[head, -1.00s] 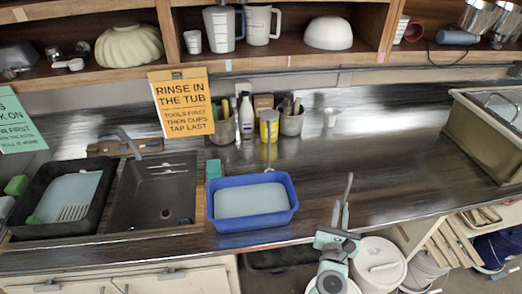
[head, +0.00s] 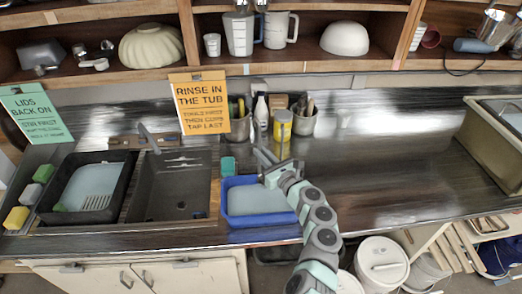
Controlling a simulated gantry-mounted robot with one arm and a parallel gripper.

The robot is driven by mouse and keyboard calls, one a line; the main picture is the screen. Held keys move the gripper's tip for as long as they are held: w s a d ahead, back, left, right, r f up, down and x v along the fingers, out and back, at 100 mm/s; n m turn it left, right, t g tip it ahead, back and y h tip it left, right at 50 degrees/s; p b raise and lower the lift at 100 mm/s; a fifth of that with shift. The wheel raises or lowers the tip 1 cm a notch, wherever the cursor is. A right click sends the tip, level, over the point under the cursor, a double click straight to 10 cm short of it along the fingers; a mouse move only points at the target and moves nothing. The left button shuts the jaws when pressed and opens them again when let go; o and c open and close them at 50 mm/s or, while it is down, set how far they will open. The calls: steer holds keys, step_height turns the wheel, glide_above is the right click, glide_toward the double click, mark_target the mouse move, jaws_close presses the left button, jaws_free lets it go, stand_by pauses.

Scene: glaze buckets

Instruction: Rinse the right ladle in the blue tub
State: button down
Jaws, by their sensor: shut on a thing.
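The blue tub (head: 238,221) stands on the counter near its front edge, with pale water in it. My gripper (head: 274,171) is over the back right part of the tub. It is shut on a ladle, whose grey handle (head: 263,152) seems to stick up and to the left from the jaws. The ladle's bowl is hidden behind my gripper and arm, so I cannot tell whether it touches the water. My arm covers the tub's right side.
A dark sink (head: 170,185) and a black tray (head: 118,200) lie left of the tub. A yellow can (head: 283,124) and a utensil pot (head: 303,123) stand behind. White buckets (head: 381,262) stand below the counter. The counter to the right is clear.

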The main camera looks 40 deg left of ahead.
steer(key=shift+g, duration=0.3)
steer(key=shift+s+a+f+b, duration=0.1)
steer(key=shift+f+b, duration=3.05)
steer(key=shift+f, duration=0.35)
steer(key=shift+s+a+f+b, duration=0.1)
steer(key=shift+f+b, duration=3.05)
steer(key=shift+f, duration=0.3)
